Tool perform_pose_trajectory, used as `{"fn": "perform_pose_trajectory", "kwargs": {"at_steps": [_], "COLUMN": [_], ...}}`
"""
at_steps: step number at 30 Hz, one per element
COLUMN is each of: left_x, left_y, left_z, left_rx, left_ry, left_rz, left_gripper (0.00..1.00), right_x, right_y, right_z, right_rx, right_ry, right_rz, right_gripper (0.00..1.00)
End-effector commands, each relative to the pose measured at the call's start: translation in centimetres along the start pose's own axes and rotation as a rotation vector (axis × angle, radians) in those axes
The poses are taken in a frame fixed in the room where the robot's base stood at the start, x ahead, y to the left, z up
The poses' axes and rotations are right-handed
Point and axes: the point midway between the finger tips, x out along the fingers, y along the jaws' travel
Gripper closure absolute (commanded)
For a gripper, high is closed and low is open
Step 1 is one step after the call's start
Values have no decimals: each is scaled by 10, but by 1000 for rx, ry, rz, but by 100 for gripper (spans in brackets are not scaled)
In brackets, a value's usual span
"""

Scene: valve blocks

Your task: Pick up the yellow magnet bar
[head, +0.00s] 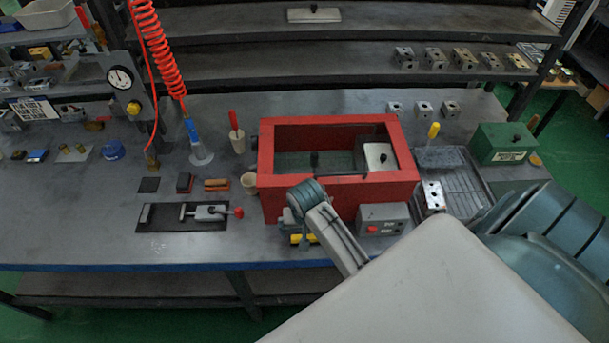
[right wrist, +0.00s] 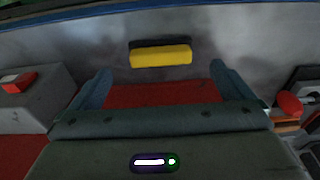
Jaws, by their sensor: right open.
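The yellow magnet bar (right wrist: 160,58) lies on the grey bench top near the front edge, with a dark strip along its far side. In the head view the bar (head: 303,239) shows partly, below my right gripper and in front of the red box. My right gripper (right wrist: 160,72) is open and empty, its two fingers spread wider than the bar. The bar is ahead of the fingertips and not between them. In the head view the right gripper (head: 292,219) is largely hidden behind its own wrist. My left gripper is not in view.
The open red box (head: 340,190) stands right behind the bar. A grey switch box with a red button (head: 382,219) is to its right. A toggle clamp with a red knob (head: 210,213) lies to the left. The bench's blue front edge (head: 150,267) is close.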

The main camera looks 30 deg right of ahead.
Motion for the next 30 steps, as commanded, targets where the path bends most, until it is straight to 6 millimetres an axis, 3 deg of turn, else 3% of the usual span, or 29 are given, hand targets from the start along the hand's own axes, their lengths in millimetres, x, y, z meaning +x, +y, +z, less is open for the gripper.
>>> {"fn": "perform_pose_trajectory", "kwargs": {"at_steps": [7, 15, 25, 30], "left_x": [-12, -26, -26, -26], "left_y": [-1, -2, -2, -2], "left_z": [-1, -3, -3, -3], "left_rx": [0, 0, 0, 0], "left_ry": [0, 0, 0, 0], "left_rz": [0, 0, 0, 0], "left_gripper": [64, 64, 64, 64], "right_x": [16, 51, 58, 58], "right_y": [0, 0, -1, -1], "right_z": [-1, -2, -2, -2], "right_rx": [-1, -1, -1, -1], "right_ry": [-2, -1, 1, 1], "right_rz": [1, 1, -1, -1], "right_gripper": [0, 0, 0, 33]}}
